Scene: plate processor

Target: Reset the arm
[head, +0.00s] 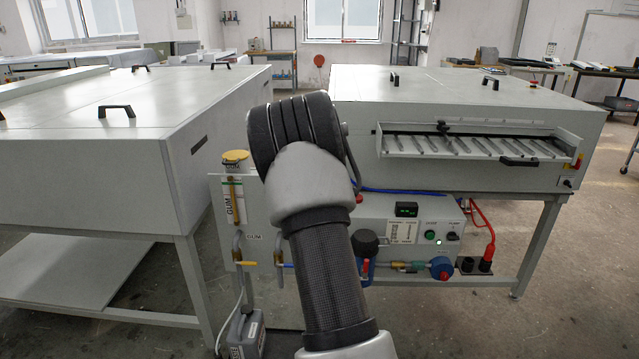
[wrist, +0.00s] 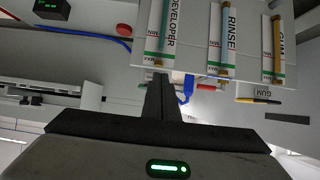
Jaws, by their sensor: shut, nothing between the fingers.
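My arm (head: 325,235) rises from the bottom middle of the head view and bends at a dark ribbed joint in front of the plate processor. My gripper is hidden behind the arm in the head view. In the wrist view my gripper (wrist: 160,95) is shut and empty, its fingers together below the gauge panel. The gauge panel (wrist: 190,52) carries tubes labelled DEVELOPER, RINSE and GUM. I cannot tell how far the fingers are from the panel, or whether they touch it.
The plate processor (head: 460,85) with a roller feed tray (head: 470,147) stands at the right. A second grey machine (head: 90,160) stands at the left. Between them are a control box (head: 405,228), valves and a red hose (head: 487,225). Floor (head: 590,290) is free at the right.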

